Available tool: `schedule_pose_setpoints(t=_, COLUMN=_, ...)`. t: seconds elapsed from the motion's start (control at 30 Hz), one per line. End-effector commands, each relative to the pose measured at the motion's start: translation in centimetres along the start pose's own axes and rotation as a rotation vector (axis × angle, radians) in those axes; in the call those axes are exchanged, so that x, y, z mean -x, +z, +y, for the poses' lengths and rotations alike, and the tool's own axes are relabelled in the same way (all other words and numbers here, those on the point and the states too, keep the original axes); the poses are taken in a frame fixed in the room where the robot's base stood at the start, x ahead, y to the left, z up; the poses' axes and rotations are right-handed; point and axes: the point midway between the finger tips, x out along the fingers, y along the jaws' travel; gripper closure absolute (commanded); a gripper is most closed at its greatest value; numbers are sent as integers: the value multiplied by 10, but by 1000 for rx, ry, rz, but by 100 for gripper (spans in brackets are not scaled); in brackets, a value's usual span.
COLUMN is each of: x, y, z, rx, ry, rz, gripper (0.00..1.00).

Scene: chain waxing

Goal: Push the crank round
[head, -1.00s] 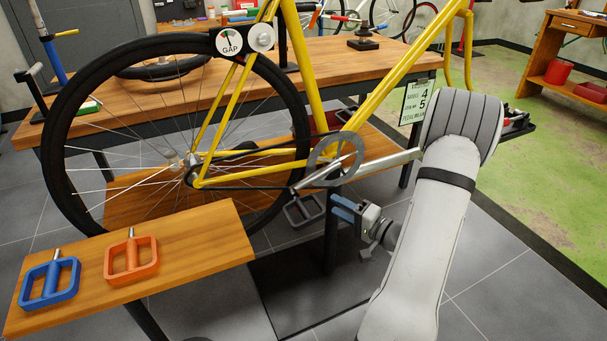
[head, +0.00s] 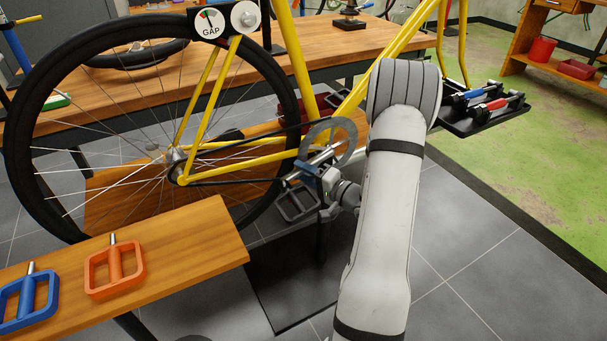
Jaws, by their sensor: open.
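The yellow bike (head: 243,168) stands with its black rear wheel at the left. Its grey chainring (head: 347,138) shows beside the upper part of my arm. The silver crank (head: 290,178) slopes down and left from the chainring, with a grey pedal (head: 297,207) hanging at its lower end. I cannot tell whether the fingers touch the crank. Part of the crank is hidden behind them.
A wooden bench at the lower left holds a blue pedal (head: 28,298) and an orange pedal (head: 114,268). A black tray (head: 480,118) with blue and red tools is at the right. A workbench (head: 340,48) stands behind the bike. Grey floor is clear at the lower right.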

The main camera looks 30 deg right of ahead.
Motion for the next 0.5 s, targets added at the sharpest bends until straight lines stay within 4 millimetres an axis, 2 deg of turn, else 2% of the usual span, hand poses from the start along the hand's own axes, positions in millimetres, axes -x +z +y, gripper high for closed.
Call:
schedule_pose_setpoints(t=0.2, x=0, y=0, z=0, rx=0, ry=0, rz=-1, gripper=59)
schedule_pose_setpoints(t=0.5, x=-1, y=1, z=0, rx=0, ry=0, rz=-2, gripper=83)
